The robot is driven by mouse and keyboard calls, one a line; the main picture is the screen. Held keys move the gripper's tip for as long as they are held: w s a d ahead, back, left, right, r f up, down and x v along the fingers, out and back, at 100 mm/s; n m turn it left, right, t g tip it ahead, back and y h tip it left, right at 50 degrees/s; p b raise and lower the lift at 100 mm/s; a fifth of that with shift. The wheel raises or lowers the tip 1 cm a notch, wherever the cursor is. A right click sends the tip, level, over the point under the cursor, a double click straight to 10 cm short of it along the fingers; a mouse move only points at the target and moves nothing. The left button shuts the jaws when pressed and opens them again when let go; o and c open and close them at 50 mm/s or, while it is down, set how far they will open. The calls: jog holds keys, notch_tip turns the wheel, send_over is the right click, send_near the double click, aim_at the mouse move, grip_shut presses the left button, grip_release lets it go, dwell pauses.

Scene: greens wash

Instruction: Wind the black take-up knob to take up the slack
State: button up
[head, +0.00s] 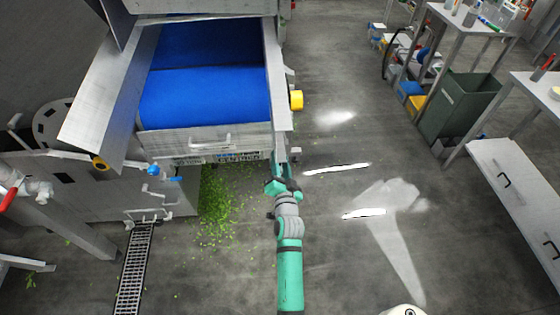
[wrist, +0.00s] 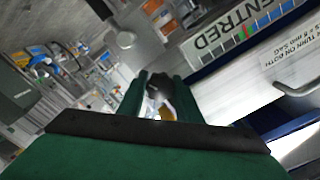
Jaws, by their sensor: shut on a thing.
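My gripper (head: 281,172) is at the lower right corner of the belt machine, beside the end of its side rail. In the wrist view my gripper (wrist: 160,92) has its two green fingers closed on the dark take-up knob (wrist: 157,84), which shows only in part between them. In the head view the knob is hidden by my gripper. The blue belt (head: 205,97) runs between metal side rails. A scale plate (wrist: 225,40) reading "ENTRED", with green and red marks, is near the fingers in the wrist view.
Green leaf scraps (head: 222,205) litter the floor under the machine. A floor drain (head: 135,270) lies at lower left. A dark green bin (head: 460,103) and benches stand at right, with open floor between.

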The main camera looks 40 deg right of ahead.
jog(key=m, duration=0.3)
jog(key=shift+m, duration=0.5)
jog(key=o, duration=1)
jog(key=shift+o, duration=0.2)
